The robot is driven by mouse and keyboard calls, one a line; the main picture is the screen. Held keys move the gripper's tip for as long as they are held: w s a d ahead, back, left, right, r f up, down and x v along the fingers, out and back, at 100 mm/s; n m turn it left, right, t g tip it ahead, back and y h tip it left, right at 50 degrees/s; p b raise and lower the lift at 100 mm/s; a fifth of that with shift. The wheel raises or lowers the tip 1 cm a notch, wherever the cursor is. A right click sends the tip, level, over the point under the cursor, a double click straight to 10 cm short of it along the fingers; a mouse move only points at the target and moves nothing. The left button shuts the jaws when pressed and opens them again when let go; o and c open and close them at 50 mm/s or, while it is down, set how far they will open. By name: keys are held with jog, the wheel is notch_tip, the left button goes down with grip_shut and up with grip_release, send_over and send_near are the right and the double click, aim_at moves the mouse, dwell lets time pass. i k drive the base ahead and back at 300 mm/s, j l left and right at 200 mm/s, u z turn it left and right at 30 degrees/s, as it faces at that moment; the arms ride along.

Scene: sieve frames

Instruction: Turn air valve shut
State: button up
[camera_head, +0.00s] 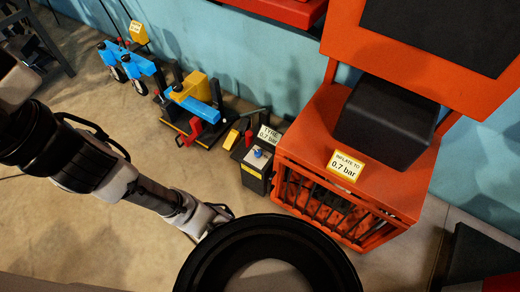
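No part is clearly an air valve at this size. A small dark box (256,172) with a blue knob (258,153) on top and a yellow label stands on the floor left of the orange cabinet; I cannot tell whether the knob is the valve. My arm reaches in from the left. My gripper (218,217) is at the upper left edge of a black tyre-like ring (190,262), below and left of the box and apart from it. Its fingers are small and partly hidden, so open or shut cannot be told.
The orange cabinet (385,190) has a barred front, a black block (385,125) on top and a card (346,164) reading "INFLATE TO 0.7 bar". A "TYRE 0.7 bar" sign (269,135) stands behind the box. Blue and yellow equipment (195,100) lines the wall. Floor at lower left is clear.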

aim_at(258, 154)
jog(key=k+j, duration=0.1)
jog(key=k, duration=0.55)
jog(key=k+j, duration=0.1)
jog(key=k, duration=0.6)
jog(key=i+j, duration=0.15)
jog(key=i, duration=0.7)
jog(key=i+j+u, duration=0.1)
jog(key=i, duration=0.75)
jog(key=i+j+u, duration=0.1)
jog(key=i, duration=0.7)
jog(key=j, duration=0.1)
